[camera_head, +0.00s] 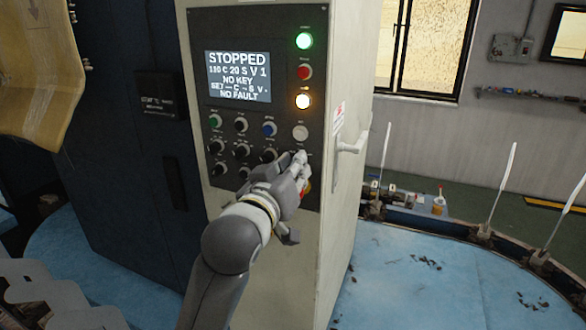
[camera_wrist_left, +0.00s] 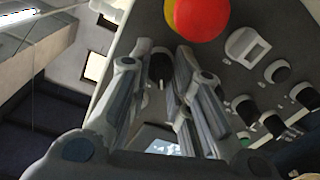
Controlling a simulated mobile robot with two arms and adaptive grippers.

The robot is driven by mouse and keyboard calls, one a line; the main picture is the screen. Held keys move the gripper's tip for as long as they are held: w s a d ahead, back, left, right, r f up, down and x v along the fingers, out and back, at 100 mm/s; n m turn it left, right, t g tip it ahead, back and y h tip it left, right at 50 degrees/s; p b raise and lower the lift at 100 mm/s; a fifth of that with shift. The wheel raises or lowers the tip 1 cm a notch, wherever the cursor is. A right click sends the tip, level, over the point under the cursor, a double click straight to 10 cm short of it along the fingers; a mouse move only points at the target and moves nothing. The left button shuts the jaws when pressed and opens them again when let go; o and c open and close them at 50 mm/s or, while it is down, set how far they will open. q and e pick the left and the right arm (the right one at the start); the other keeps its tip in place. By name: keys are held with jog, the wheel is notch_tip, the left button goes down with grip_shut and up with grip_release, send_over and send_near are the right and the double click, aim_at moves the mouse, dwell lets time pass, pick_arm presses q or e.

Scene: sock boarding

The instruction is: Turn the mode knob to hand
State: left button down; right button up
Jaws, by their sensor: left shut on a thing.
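The grey control cabinet (camera_head: 345,215) has a dark panel (camera_head: 284,80) with several knobs and buttons. My left gripper (camera_head: 299,158) is at the panel's lower right and hides part of it. In the left wrist view a black knob (camera_wrist_left: 160,65) sits between the fingers of this gripper (camera_wrist_left: 158,62), which is shut on it. Its label is not readable, so I cannot tell by name which knob it is or where it points. The display (camera_head: 237,76) reads STOPPED, NO KEY and NO FAULT. My right gripper is not in view.
A red and yellow stop button (camera_wrist_left: 197,14) is close beside the held knob. Several other black knobs (camera_wrist_left: 277,71) and a pale square plate (camera_wrist_left: 246,46) are nearby. A door handle (camera_head: 353,143) sticks out on the cabinet's right side.

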pick_arm(q)
jog(key=shift+n, duration=1.2)
jog(key=c, duration=1.3)
grip_release()
jog(key=v, duration=1.2)
jog(key=shift+a+r, duration=0.1)
jog(key=shift+a, duration=0.05)
